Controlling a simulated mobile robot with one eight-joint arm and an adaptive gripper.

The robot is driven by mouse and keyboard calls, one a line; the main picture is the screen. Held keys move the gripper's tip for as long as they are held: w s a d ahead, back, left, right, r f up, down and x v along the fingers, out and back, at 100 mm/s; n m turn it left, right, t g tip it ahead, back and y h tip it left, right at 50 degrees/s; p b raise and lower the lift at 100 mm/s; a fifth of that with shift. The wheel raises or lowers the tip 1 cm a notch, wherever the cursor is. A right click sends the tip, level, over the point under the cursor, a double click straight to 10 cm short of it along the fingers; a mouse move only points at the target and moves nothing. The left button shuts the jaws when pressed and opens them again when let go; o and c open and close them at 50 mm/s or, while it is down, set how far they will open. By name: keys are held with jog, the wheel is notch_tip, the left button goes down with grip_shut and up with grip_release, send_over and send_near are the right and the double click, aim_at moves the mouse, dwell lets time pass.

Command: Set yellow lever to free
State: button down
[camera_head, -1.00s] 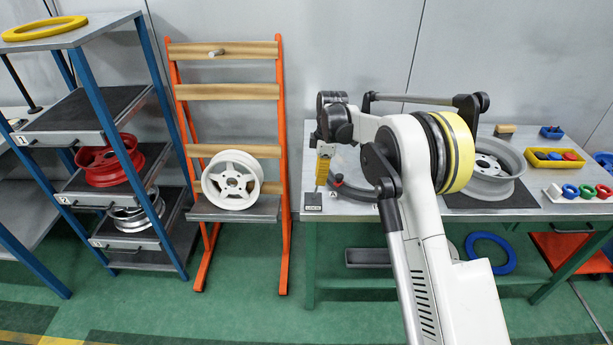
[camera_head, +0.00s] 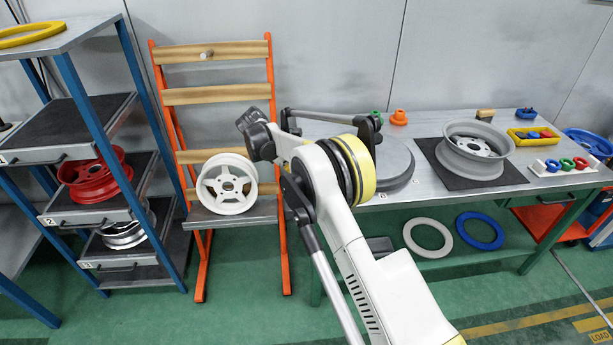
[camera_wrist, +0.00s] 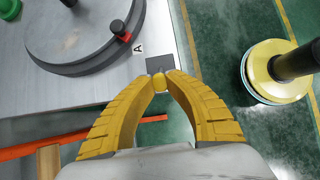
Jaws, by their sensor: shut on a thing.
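In the wrist view my gripper (camera_wrist: 159,78) has its two yellow fingers closed around a small yellow rounded piece, the end of the yellow lever (camera_wrist: 158,84). A dark grey plate (camera_wrist: 154,63) lies just beyond it at the bench edge. The rest of the lever is hidden, so I cannot read its setting. A round grey turntable (camera_wrist: 75,30) with a small red piece (camera_wrist: 124,37) at its rim sits beside it, near a letter A. The turntable also shows in the head view (camera_head: 397,182). There my arm hides the gripper and lever.
A grey wheel (camera_head: 460,162) lies on a black mat to the right on the bench. An orange rack (camera_head: 284,240) holding a white wheel (camera_head: 227,196) and a blue-framed shelf (camera_head: 96,120) stand left. Green and orange pieces (camera_head: 398,117) sit behind the turntable.

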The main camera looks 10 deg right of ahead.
jog(key=shift+f, duration=0.15)
dwell(0.4)
jog(key=c, duration=1.2)
grip_release()
jog(key=shift+c, duration=0.2)
jog(key=v, duration=1.2)
jog(key=shift+a, duration=0.2)
